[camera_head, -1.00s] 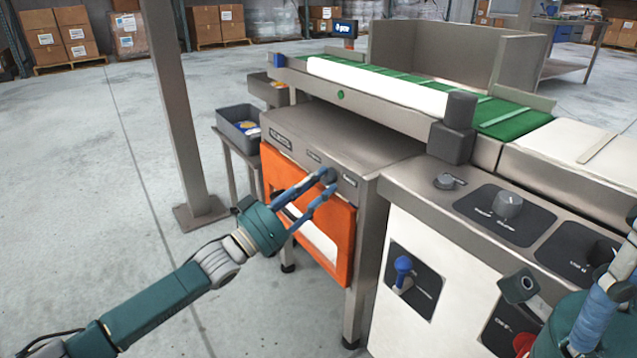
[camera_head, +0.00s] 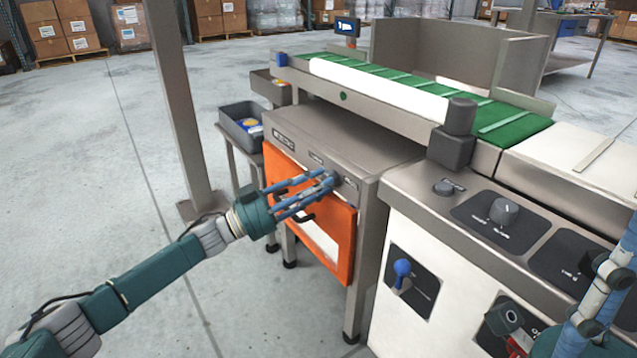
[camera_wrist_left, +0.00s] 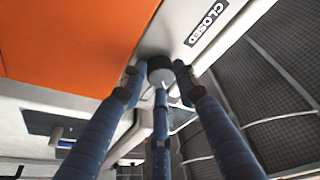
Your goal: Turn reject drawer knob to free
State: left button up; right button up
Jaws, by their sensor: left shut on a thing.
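The reject drawer cabinet has an orange front (camera_head: 338,228) below a grey panel with small labels. My left gripper (camera_head: 331,180) is at the right part of this panel, its blue fingers shut on the dark round knob. The fingers hide most of the knob in the head view. In the left wrist view the knob (camera_wrist_left: 160,70) sits between the fingertips, beside a label reading "CLOSED" (camera_wrist_left: 206,24). Which way the knob points cannot be made out. My right gripper (camera_head: 600,290) is partly in view at the right edge, and its fingers cannot be told apart.
A control console (camera_head: 470,190) with dials, a blue lever (camera_head: 402,268) and a red button stands right of the cabinet. A green conveyor (camera_head: 425,85) runs behind. A grey bin (camera_head: 240,122) stands on a small stand at left, near a post (camera_head: 172,90). Open floor lies at left.

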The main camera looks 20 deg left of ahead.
pick_arm(q)
jog(key=shift+w+a+r+m, duration=0.2)
jog(key=shift+r+m, duration=0.15)
jog(key=shift+m, duration=0.35)
jog(key=o, duration=1.1)
jog(key=shift+s, duration=0.1)
jog(key=shift+f+g, duration=0.15)
jog(key=shift+g, duration=0.25)
jog(key=shift+d, duration=0.15)
